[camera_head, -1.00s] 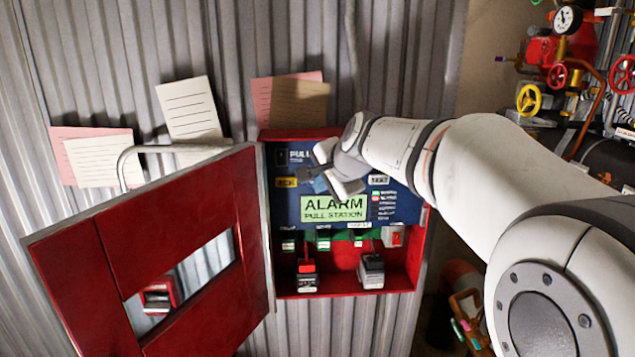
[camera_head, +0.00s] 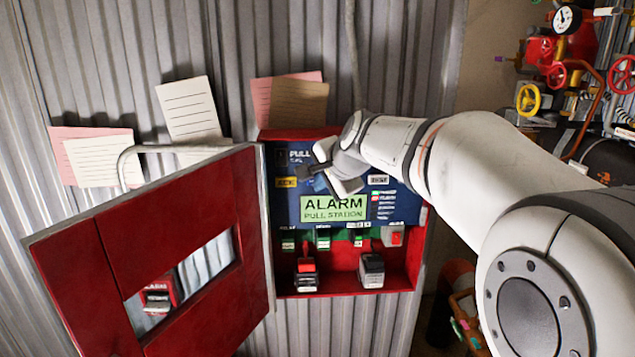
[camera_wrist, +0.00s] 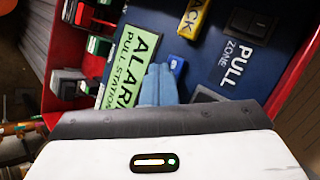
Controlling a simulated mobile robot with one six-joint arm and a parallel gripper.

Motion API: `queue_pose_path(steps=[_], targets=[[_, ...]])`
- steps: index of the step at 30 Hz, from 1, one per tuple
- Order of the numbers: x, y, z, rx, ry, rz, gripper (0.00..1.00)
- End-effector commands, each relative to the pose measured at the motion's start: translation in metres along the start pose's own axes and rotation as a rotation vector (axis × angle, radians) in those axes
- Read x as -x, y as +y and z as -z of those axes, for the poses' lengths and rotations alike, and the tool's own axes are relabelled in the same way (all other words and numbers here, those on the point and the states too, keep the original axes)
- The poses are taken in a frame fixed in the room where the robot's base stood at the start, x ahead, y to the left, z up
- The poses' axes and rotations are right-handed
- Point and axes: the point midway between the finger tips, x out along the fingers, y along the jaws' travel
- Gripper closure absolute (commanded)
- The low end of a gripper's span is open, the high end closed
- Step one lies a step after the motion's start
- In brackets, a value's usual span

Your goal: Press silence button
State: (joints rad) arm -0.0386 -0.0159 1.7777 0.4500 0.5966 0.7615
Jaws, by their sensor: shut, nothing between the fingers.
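The alarm panel (camera_head: 395,211) stands in an open red box, with a green ALARM PULL STATION sign (camera_head: 334,208) across its middle. My gripper (camera_head: 320,183) is shut and empty, at the panel's upper left part above that sign. In the wrist view its pale blue fingers (camera_wrist: 159,82) lie close together over the panel beside the sign. A small blue button-like part (camera_wrist: 177,65) shows right by the fingertips; I cannot tell whether they touch it. A yellow label (camera_wrist: 194,18) is near it. I cannot read a silence label on any button, and my wrist hides part of the panel.
The red box door (camera_head: 165,260) hangs open to the left. Below the panel, two small devices (camera_head: 307,274) and (camera_head: 371,269) stand in the red box (camera_head: 340,284). Paper notes (camera_head: 190,108) are on the corrugated wall. Valves and pipes (camera_head: 570,80) are at the right.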

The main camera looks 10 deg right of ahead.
Motion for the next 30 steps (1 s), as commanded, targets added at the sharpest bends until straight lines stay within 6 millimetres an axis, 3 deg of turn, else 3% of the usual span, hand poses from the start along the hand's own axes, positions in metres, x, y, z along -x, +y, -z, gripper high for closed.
queue_pose_path(steps=[16, 30], targets=[[-0.002, -0.001, 0.001, 0.000, 0.001, 0.001, 1.00], [0.011, 0.009, -0.008, 0.001, 0.000, -0.001, 1.00]])
